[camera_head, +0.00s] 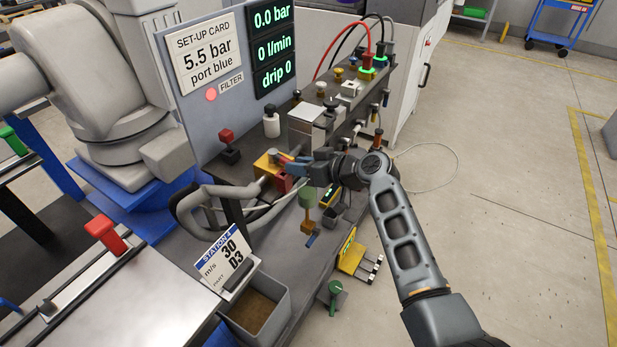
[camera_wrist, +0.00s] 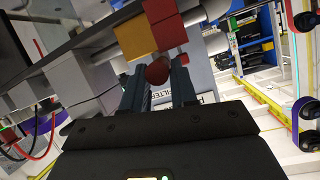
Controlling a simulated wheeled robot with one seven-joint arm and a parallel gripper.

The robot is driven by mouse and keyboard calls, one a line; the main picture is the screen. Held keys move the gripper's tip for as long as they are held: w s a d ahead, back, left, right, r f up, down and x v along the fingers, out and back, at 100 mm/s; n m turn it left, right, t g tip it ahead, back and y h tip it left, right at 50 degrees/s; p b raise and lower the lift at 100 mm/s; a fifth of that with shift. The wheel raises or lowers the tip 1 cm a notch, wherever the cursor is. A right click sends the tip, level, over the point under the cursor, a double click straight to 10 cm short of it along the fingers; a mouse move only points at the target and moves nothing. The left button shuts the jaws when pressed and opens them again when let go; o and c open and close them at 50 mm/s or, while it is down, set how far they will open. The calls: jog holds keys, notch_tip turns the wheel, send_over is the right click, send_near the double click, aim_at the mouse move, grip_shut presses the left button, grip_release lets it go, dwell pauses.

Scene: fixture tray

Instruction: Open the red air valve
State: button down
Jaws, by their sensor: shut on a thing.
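In the head view, my gripper (camera_head: 284,160) is at the front edge of the bench, beside a yellow block (camera_head: 267,163) and a red block (camera_head: 284,184). In the wrist view, a round red knob (camera_wrist: 157,72) sits between the tips of my gripper (camera_wrist: 160,82), and the jaws are shut on it. The yellow block (camera_wrist: 135,38) and red block (camera_wrist: 161,11) show just beyond the knob. I take the knob to be the red valve's handle; its turned position is hard to tell. The display (camera_head: 272,47) reads 0.0 bar, 0 l/min and drip 0.
A red-topped black part (camera_head: 227,138) and a white bottle (camera_head: 271,122) stand behind. A green-topped post (camera_head: 307,198) and an open bin (camera_head: 255,310) are nearer.

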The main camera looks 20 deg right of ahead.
jog(key=shift+s+a+m+t+h+p, duration=0.3)
jog(key=shift+a+m+h+p, duration=0.15)
jog(key=shift+a+m+h, duration=0.2)
jog(key=shift+d, duration=0.1)
jog(key=c, duration=1)
grip_release()
jog(key=shift+o, duration=0.2)
jog(key=shift+d, duration=0.1)
jog(key=v, duration=0.7)
jog(key=shift+s+b, duration=0.3)
jog(key=shift+b, duration=0.05)
jog(key=shift+d+r, duration=0.1)
jog(key=shift+r, duration=0.05)
